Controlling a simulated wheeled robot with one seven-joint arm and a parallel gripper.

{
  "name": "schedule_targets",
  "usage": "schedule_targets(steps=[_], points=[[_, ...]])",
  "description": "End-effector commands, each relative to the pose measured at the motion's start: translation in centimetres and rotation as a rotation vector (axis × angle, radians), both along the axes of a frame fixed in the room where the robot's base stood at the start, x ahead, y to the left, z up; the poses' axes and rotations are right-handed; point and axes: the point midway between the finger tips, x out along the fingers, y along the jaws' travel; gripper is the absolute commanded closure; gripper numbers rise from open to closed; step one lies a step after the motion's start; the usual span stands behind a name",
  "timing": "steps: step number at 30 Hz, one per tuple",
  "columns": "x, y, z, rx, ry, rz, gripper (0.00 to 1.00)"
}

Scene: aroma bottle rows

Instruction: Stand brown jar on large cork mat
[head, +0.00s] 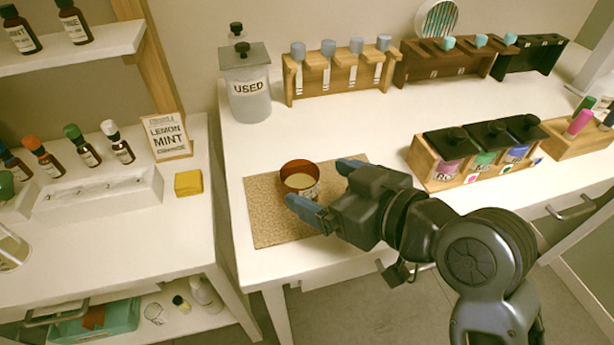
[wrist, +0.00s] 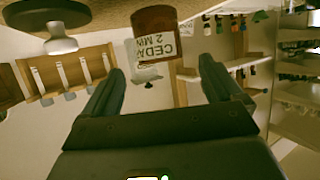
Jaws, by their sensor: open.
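The brown jar (head: 299,167) stands upright with its open top up, over the large cork mat (head: 268,222); its base appears to rest there, partly hidden by a finger. It has a pale label and light contents. My gripper (head: 327,187) is open, coming from the right, with its fingertips on either side of the jar's near side and apart from each other. In the wrist view the brown jar (wrist: 153,18) appears at the top centre between the open fingers, with a label reading about "CEDA" and "2 MIN". I cannot tell whether a finger touches it.
A glass jar marked USED (head: 249,98) stands behind the mat, beside a wooden rack (head: 335,90) of vials. A wooden holder with dark-lidded jars (head: 450,185) is to the right. A gap separates the left table, with its yellow block (head: 188,183). White tabletop is clear between them.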

Motion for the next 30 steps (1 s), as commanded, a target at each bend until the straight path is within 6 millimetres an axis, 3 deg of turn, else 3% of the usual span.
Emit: schedule_targets(steps=[9, 20, 25, 30], points=[[-3.2, -3.1, 1.8, 0.000, 0.000, -0.001, 0.07], [-3.8, -3.5, 2.1, 0.001, 0.001, -0.002, 0.07], [-4.6, -4.6, 0.3, 0.016, 0.021, -0.065, 0.07], [-7.4, -8.0, -3.7, 0.049, 0.052, -0.244, 0.07]])
